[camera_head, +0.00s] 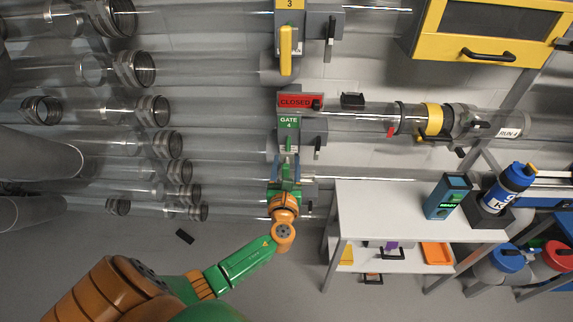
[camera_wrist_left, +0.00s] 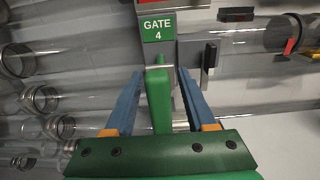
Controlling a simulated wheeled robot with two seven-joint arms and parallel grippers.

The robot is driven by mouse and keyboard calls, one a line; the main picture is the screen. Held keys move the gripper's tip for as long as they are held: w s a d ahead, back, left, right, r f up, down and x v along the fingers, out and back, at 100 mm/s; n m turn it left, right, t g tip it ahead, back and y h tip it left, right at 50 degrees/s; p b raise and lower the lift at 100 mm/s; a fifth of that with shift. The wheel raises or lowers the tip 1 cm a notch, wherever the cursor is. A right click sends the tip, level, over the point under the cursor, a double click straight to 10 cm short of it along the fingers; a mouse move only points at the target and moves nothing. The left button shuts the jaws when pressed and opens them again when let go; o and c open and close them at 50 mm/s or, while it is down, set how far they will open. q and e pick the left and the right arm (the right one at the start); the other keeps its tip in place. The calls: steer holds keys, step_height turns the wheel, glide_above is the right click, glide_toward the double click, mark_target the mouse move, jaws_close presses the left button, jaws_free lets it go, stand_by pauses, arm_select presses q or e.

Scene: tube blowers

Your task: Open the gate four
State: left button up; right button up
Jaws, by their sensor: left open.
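The gate four label (camera_head: 289,123) is green, below a red CLOSED sign (camera_head: 294,101), on a clear tube in the middle of the head view. In the left wrist view the GATE 4 label (camera_wrist_left: 158,28) stands above a green upright handle (camera_wrist_left: 160,95). My left gripper (camera_head: 286,165) is at the gate, below the label. In the left wrist view its two blue fingers (camera_wrist_left: 160,72) are open, one on each side of the green handle, with gaps visible on both sides. The head view mostly hides the handle's lower part. My right gripper is not in view.
Gate three's yellow handle (camera_head: 286,50) is directly above. Clear tubes with metal collars (camera_head: 153,110) fill the left. A yellow cabinet (camera_head: 487,47) hangs at the upper right.

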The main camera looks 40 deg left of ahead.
arm_select(q)
steer(key=v, duration=0.7)
stand_by(0.3)
steer(key=s+d+f+n+g+h, duration=0.1)
steer(key=s+f+n+g+h, duration=0.35)
steer(key=f, duration=0.85)
steer(key=s+d+f+n+g+h, duration=0.1)
steer(key=s+f+n+g, duration=0.5)
steer(key=f, duration=0.7)
steer(key=s+d+f+n+g+h, duration=0.2)
steer(key=s+f+n, duration=0.3)
steer(key=s+n, duration=0.3)
steer(key=s+d+f+n+g+h, duration=0.1)
steer(key=s+d+f+n+g, duration=0.1)
steer(key=s+f+n, duration=0.3)
steer(key=s+d+n, duration=0.1)
steer(key=s+n, duration=0.3)
steer(key=s, duration=0.6)
steer(key=shift+s+d+f+h, duration=0.35)
steer(key=shift+d+f, duration=0.05)
